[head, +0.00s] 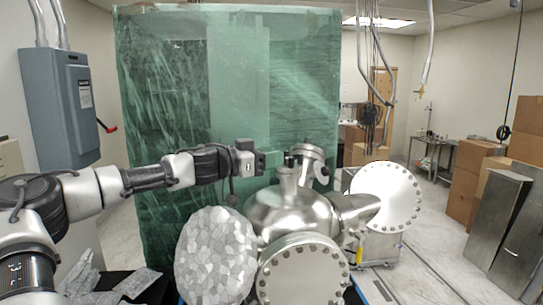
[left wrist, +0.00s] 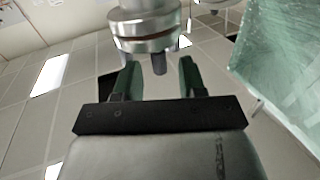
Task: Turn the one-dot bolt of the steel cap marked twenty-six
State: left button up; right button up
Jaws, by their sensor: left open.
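A steel vacuum vessel (head: 290,215) stands in the middle of the head view, with several round bolted caps. A front cap (head: 302,275) faces me, a large cap (head: 388,196) faces out on the right, and a small flange (head: 308,152) sits on top. No number or dots are legible. My left gripper (head: 277,159) is open beside the small top flange. In the left wrist view its green fingers (left wrist: 160,78) stand apart, one on each side of a dark bolt end (left wrist: 158,63) that sticks out of a steel flange (left wrist: 145,35). Contact with the bolt cannot be told.
A foil-covered round port (head: 215,256) stands at the vessel's left. A translucent green curtain (head: 220,90) hangs behind. A grey electrical box (head: 62,108) is on the left wall. Cardboard boxes (head: 474,175) and metal panels (head: 500,225) stand right; the floor before them is open.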

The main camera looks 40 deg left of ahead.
pick_arm(q)
jog(key=shift+w, duration=0.2)
jog(key=shift+c, duration=0.5)
grip_shut()
jog(key=shift+d+n+y, duration=0.1)
jog(key=shift+n+y, duration=0.2)
jog(key=shift+s+d+f+n+t+y+b, duration=0.1)
jog(key=shift+n+t+y+b, duration=0.1)
jog(key=shift+n+y+b, duration=0.3)
jog(key=shift+d+f+n+t+y+b, duration=0.1)
jog(key=shift+n+t+y+b, duration=0.15)
jog(key=shift+y, duration=0.45)
jog(key=n+y+b, duration=0.1)
jog(key=y+b, duration=0.1)
jog(key=n+y+b, duration=0.1)
jog(key=y+b, duration=0.1)
jog(key=n+y+b, duration=0.2)
jog(key=shift+d+f+b, duration=0.15)
jog(key=shift+d+b, duration=0.1)
jog(key=shift+b, duration=0.05)
jog(key=shift+r+n+g+y+b, duration=0.3)
jog(key=shift+n+y+b, duration=0.25)
jog(key=shift+y+b, duration=0.3)
